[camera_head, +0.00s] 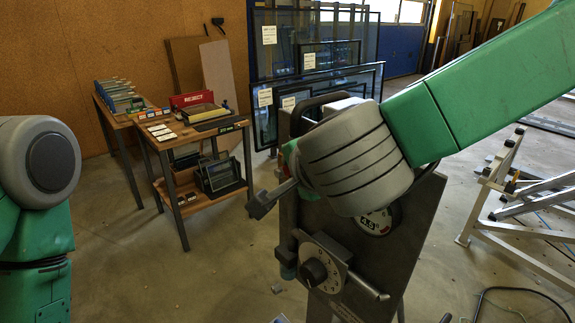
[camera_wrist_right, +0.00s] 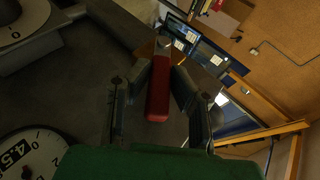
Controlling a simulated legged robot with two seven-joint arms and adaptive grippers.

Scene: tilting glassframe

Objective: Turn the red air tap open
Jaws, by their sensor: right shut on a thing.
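The red air tap (camera_wrist_right: 158,92) is a bar-shaped handle in the middle of the right wrist view. It lies between the two dark fingers of my right gripper (camera_wrist_right: 161,72), which is shut on it. In the head view my grey right wrist covers the tap. The dark machine panel (camera_head: 418,225) that bears the tap stands below and behind that wrist; its surface also fills the left of the wrist view (camera_wrist_right: 70,90). My left arm shows at the left edge of the head view, but its gripper is out of frame.
A round gauge (camera_head: 379,221) sits just under my right wrist, with a numbered dial and knob (camera_head: 315,271) below it. A workbench (camera_head: 150,140) with tools stands left. Glass frames (camera_head: 330,85) lean behind. A pale metal rack (camera_head: 500,190) stands right. The floor between is mostly clear.

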